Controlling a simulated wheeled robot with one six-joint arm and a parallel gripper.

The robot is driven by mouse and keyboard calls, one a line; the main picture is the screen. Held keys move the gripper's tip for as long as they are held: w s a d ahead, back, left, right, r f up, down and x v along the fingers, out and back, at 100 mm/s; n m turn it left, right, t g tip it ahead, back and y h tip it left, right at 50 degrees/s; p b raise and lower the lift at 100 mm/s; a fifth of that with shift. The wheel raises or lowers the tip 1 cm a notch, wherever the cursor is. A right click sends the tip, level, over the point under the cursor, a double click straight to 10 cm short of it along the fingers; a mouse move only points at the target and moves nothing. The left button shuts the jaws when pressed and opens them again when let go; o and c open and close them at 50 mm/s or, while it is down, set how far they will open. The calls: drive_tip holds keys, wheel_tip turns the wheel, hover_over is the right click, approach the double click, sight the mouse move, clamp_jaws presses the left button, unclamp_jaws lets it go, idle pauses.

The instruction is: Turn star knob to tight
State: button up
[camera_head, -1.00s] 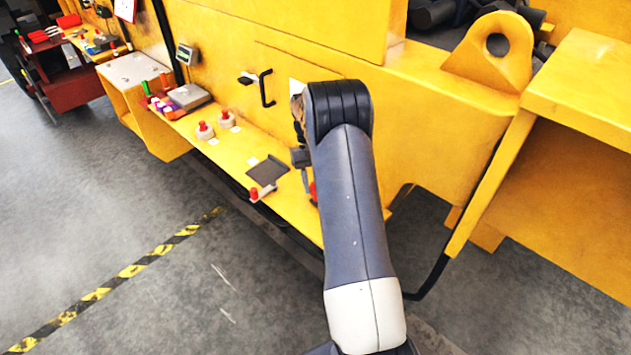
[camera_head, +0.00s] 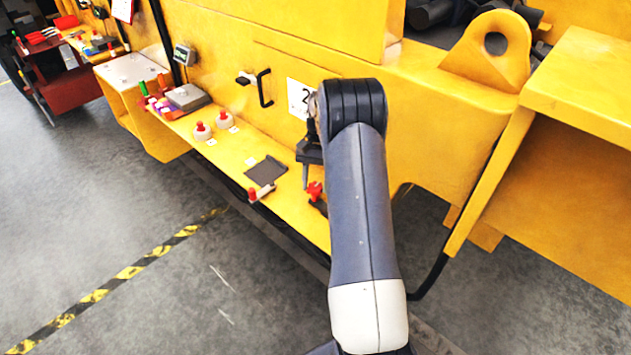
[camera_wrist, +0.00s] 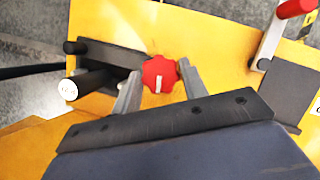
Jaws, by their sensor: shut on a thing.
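The red star knob (camera_wrist: 160,72) sits on a dark bar-shaped fixture (camera_wrist: 112,57) on the yellow ledge. A white pointer mark shows on the knob. My gripper (camera_wrist: 159,69) has one grey finger on each side of the knob and is shut on it. In the head view the knob (camera_head: 315,189) shows just below my gripper, and part of the wrist is hidden behind my arm. The knob's tight marking cannot be made out in either view.
A black rod with a white end (camera_wrist: 69,89) stands beside the fixture. A dark plate (camera_head: 266,171) and a red-handled clamp (camera_head: 254,194) lie left on the ledge (camera_head: 232,157). Two red-topped white knobs (camera_head: 202,131) stand farther left. A black handle (camera_head: 264,89) juts from the wall.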

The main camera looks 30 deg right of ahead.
sight(315, 185)
drive_tip(key=shift+f, duration=0.1)
drive_tip(key=o, duration=1)
wheel_tip(315, 185, up, 10)
drive_tip(key=shift+r+b, duration=0.1)
drive_tip(key=shift+b, duration=0.65)
wheel_tip(315, 185, down, 10)
drive_tip(key=shift+r+p, duration=0.1)
drive_tip(key=shift+p, duration=0.7)
